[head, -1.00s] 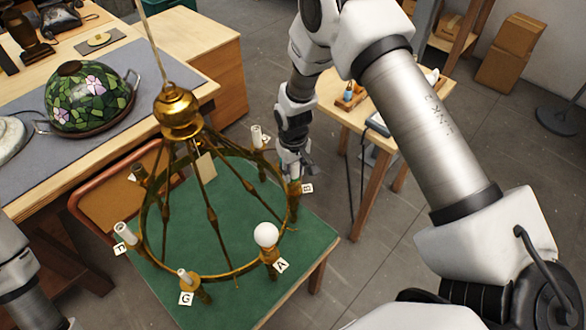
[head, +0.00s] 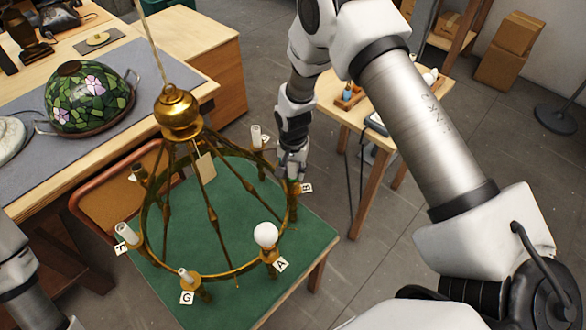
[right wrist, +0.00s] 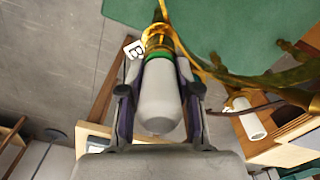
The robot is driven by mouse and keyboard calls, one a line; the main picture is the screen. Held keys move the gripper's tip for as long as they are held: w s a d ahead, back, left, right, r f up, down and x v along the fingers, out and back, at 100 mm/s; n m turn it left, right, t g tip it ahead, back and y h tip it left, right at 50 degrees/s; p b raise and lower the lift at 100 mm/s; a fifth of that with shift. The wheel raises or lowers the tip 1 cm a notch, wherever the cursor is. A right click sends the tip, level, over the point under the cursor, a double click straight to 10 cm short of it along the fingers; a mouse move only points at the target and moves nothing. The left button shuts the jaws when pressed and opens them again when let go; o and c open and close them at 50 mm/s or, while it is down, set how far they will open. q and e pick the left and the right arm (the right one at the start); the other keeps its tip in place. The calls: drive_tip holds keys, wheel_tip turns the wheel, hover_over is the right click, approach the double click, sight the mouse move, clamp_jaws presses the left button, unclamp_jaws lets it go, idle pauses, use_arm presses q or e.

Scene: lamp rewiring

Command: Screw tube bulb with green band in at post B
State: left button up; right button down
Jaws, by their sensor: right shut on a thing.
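The tube bulb with green band (right wrist: 160,98) is between the fingers of my right gripper (right wrist: 160,92) in the right wrist view. Its white glass points toward the camera and its green band faces the brass cup of post B (right wrist: 158,36). The bulb lines up with the cup; how deep its base sits cannot be told. In the head view my right gripper (head: 292,165) is at post B, beside the B tag (head: 306,188), and hides the bulb. My left arm shows at the left edge, but its gripper is out of view.
The brass chandelier ring (head: 225,273) hangs over the green-topped table (head: 315,235). A round bulb (head: 266,234) stands at post A. White sleeves stand on other posts, including G (head: 186,277). A stained-glass shade (head: 88,97) sits on the bench. A small side table (head: 350,115) stands behind.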

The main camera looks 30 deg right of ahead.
drive_tip(key=c, duration=0.7)
unclamp_jaws()
drive_tip(key=shift+s+f, duration=0.1)
drive_tip(key=shift+s, duration=0.1)
drive_tip(key=shift+w+r, duration=0.15)
drive_tip(key=shift+r, duration=0.3)
wheel_tip(320, 180, up, 11)
drive_tip(key=shift+r, duration=0.1)
